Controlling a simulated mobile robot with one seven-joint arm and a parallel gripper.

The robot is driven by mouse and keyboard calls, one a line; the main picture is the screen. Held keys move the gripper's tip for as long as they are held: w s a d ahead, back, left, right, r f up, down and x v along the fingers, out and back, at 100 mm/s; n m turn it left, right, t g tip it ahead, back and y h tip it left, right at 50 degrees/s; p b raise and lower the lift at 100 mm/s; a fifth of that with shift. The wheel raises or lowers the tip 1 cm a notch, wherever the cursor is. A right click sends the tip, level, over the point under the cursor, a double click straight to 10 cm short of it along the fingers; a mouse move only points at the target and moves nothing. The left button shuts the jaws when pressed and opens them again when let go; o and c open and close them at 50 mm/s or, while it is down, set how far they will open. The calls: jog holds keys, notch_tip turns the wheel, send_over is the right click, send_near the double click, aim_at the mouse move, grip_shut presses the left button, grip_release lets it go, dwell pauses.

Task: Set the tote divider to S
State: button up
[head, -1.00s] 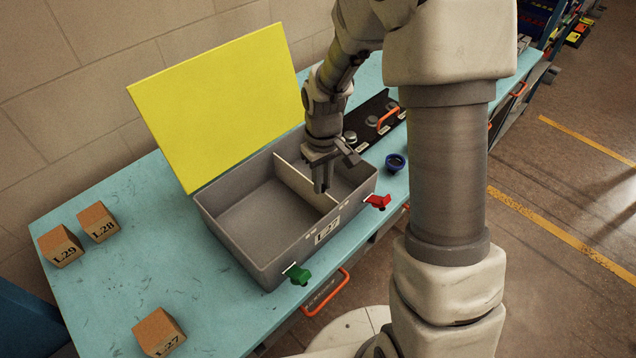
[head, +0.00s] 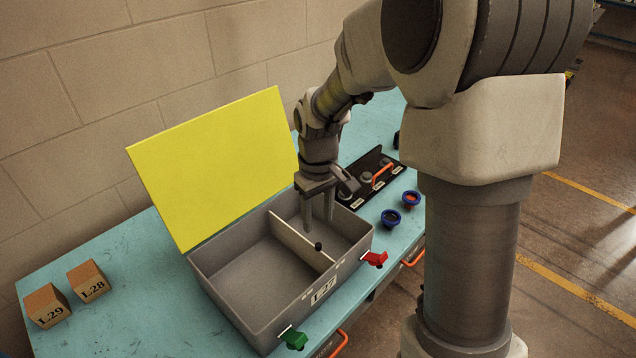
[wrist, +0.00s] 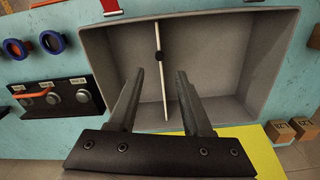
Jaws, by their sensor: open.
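The grey tote (head: 232,303) stands on the blue bench with its yellow lid (head: 215,165) open. A pale divider (head: 300,240) splits it crosswise, and a small dark knob (head: 318,246) sits on the divider. My gripper (head: 318,228) points down over the tote, its two fingers apart and empty, close to the divider. In the wrist view the fingers of my gripper (wrist: 161,82) lie on either side of the divider (wrist: 162,85) as seen from above, short of the knob (wrist: 159,57). Any S mark is too small to read.
A red clip (head: 375,259) and a green clip (head: 293,338) stick out from the tote's front. Boxes L29 (head: 46,305) and L28 (head: 88,282) stand at left. Two blue rings (head: 390,218) and a black panel (head: 372,178) with an orange handle lie to the right.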

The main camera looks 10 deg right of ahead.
notch_tip(320, 180, up, 10)
dwell(0.3)
jog(key=shift+f, duration=0.1)
jog(key=s+d+r+m+t, duration=0.1)
jog(key=s+r+m+t, duration=0.1)
jog(key=s, duration=0.7)
jog(key=s+d+r+m+t, duration=0.2)
jog(key=s+r+t, duration=0.1)
jog(key=s, duration=0.6)
jog(key=shift+s+r+m+t, duration=0.25)
jog(key=shift+r+m+t, duration=0.05)
jog(key=shift+r, duration=0.3)
dwell(0.6)
